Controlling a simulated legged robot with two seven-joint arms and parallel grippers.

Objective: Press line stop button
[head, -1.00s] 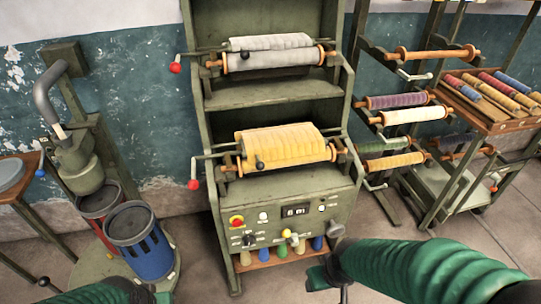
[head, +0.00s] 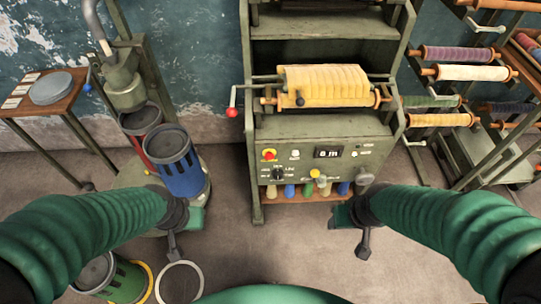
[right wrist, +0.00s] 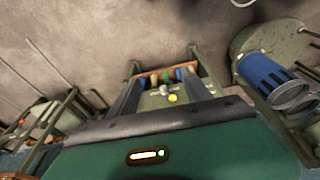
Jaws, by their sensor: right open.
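A red button on a yellow base (head: 268,155) sits at the upper left of the machine's green control panel (head: 340,170). I take it as the line stop button. The panel also has a white button (head: 295,155), a display, a black rotary knob (head: 278,174) and a yellow knob (head: 314,173). My right gripper (head: 363,245) is in front of the panel's lower right, apart from it. In the right wrist view its fingers stand apart and empty. My left gripper (head: 174,246) is left of the machine, clear of the panel; its jaw opening is unclear.
A crank with a red ball (head: 232,112) juts out left above the panel. A blue canister (head: 180,162) stands left, and a green canister (head: 124,282) lies on the floor below my left arm. A spool rack (head: 465,85) stands right. Floor before the machine is clear.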

